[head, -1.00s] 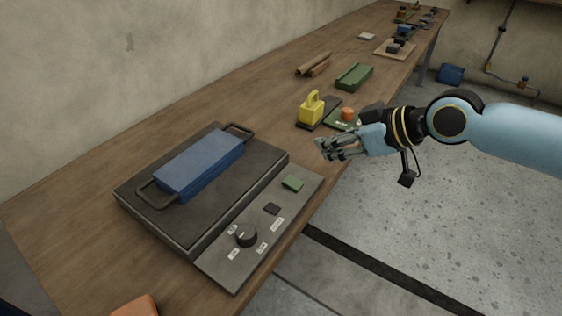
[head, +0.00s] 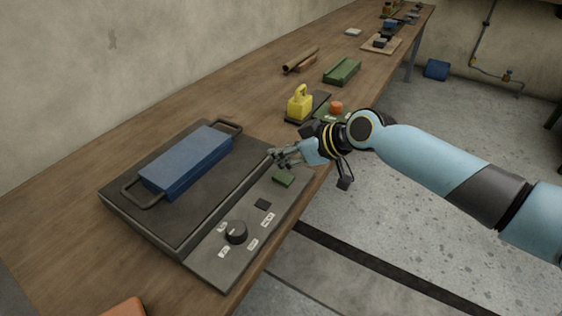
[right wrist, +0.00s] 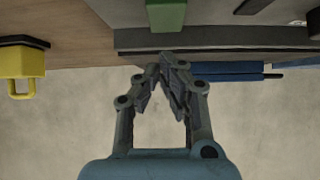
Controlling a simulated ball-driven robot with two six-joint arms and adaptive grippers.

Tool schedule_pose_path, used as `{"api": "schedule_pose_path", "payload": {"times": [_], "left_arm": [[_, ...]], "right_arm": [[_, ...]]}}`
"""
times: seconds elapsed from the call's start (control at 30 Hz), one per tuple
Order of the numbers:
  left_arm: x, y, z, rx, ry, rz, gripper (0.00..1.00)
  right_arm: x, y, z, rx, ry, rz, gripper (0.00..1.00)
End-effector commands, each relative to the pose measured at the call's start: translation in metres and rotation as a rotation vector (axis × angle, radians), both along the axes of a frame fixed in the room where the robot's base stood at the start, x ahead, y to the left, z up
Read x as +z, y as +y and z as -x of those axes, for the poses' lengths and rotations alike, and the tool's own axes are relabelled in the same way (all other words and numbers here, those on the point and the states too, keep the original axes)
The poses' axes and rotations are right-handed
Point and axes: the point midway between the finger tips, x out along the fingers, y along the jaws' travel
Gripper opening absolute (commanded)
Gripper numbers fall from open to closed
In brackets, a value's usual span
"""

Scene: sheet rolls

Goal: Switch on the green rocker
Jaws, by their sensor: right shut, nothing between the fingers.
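The green rocker (head: 283,180) sits at the far end of the grey control panel (head: 224,268), beyond a small black square (head: 263,204) and a black knob (head: 235,232). My right gripper (head: 272,155) is shut and empty. In the head view it appears just beyond the green rocker, near the panel's far corner; I cannot tell its exact height. In the right wrist view the gripper's fingertips (right wrist: 166,60) come together with nothing between them, and the green rocker (right wrist: 166,14) shows above them at the top edge. My left gripper is not in view.
A dark press-like plate with a blue block (head: 187,161) and two handles adjoins the panel. A yellow block with a loop (head: 299,104) and an orange knob (head: 336,107) stand beyond the gripper. Green and brown pieces lie farther along the wooden bench (head: 60,215).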

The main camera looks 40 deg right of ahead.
Motion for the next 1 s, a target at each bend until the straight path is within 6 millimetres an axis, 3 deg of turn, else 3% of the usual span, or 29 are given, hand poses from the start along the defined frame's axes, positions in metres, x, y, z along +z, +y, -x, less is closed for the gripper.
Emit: {"api": "schedule_pose_path", "payload": {"times": [0.2, 0.57, 0.7, 1.0], "left_arm": [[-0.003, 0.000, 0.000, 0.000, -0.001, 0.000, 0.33], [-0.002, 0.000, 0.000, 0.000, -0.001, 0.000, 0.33], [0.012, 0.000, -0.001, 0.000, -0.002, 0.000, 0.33], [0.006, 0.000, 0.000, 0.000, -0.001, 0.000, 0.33]], "right_arm": [[-0.017, 0.001, -0.003, -0.001, -0.003, -0.001, 0.00], [-0.018, 0.001, -0.003, -0.001, -0.002, 0.000, 0.00], [-0.019, 0.003, -0.008, 0.000, 0.056, 0.023, 0.00], [-0.024, 0.001, -0.005, 0.001, 0.052, 0.023, 0.00]]}}
